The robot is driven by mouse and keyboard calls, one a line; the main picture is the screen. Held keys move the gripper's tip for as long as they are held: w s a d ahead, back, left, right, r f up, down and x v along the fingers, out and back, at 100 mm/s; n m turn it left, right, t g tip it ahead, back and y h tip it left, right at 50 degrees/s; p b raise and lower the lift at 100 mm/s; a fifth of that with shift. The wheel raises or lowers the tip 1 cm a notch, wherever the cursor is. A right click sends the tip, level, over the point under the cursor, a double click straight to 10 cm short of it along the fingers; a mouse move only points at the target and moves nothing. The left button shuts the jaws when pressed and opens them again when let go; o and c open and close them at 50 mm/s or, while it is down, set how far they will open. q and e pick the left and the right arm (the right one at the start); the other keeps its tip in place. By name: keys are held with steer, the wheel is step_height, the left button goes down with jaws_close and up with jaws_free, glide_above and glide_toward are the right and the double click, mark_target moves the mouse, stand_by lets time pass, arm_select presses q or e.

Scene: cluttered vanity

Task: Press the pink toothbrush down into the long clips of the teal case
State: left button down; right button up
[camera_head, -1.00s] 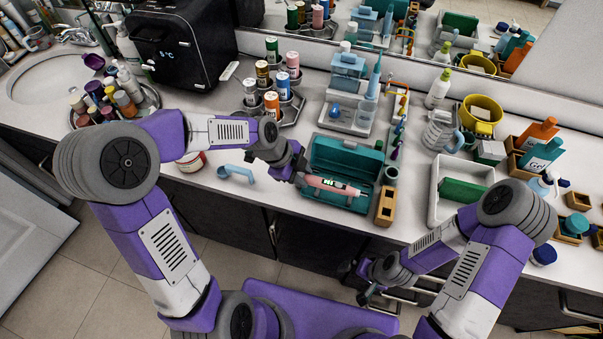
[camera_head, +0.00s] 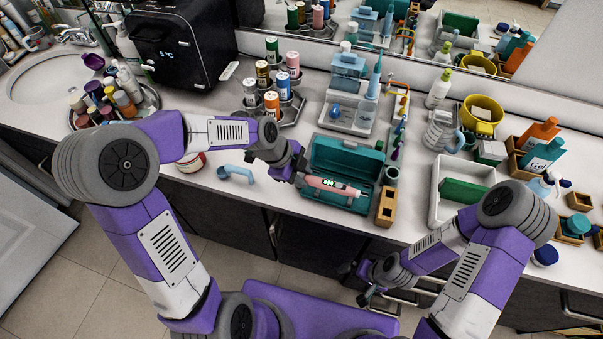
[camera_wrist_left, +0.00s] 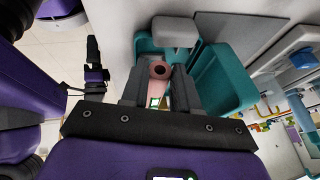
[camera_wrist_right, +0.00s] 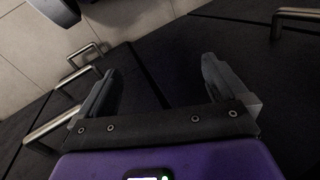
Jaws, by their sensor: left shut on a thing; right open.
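The teal case (camera_head: 347,158) lies open on the counter, its lid tilted up at the back. The pink toothbrush (camera_head: 338,187) lies along the front part of the case, with a small lit display on its handle. My left gripper (camera_head: 299,177) is shut on the toothbrush's left end at the case's left side. In the left wrist view the pink end (camera_wrist_left: 159,72) shows between the fingers, beside the teal case (camera_wrist_left: 225,80). The clips are too small or hidden to make out. My right gripper (camera_head: 364,284) is open and empty, in front of the counter; it also shows in the right wrist view (camera_wrist_right: 160,85).
A light blue handle-shaped thing (camera_head: 236,174) lies to the left. A white tray (camera_head: 436,212) is further right. A white stand with blue bottles (camera_head: 347,112) stands behind. Drawer handles (camera_wrist_right: 82,60) are near my right gripper.

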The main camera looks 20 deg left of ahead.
arm_select(q)
steer(key=shift+f+b, duration=0.75)
steer(key=shift+f, duration=0.1)
steer(key=shift+b, duration=0.3)
stand_by(0.9)
steer(key=shift+r, duration=0.35)
stand_by(1.5)
steer(key=shift+w+f, duration=0.1)
steer(key=shift+f, duration=0.25)
steer(key=shift+s+f+b, duration=0.25)
steer(key=shift+s+b, duration=0.05)
steer(key=shift+b, duration=0.25)
stand_by(1.0)
steer(key=shift+r, duration=0.3)
steer(key=shift+r, duration=0.2)
steer(key=shift+w, duration=0.15)
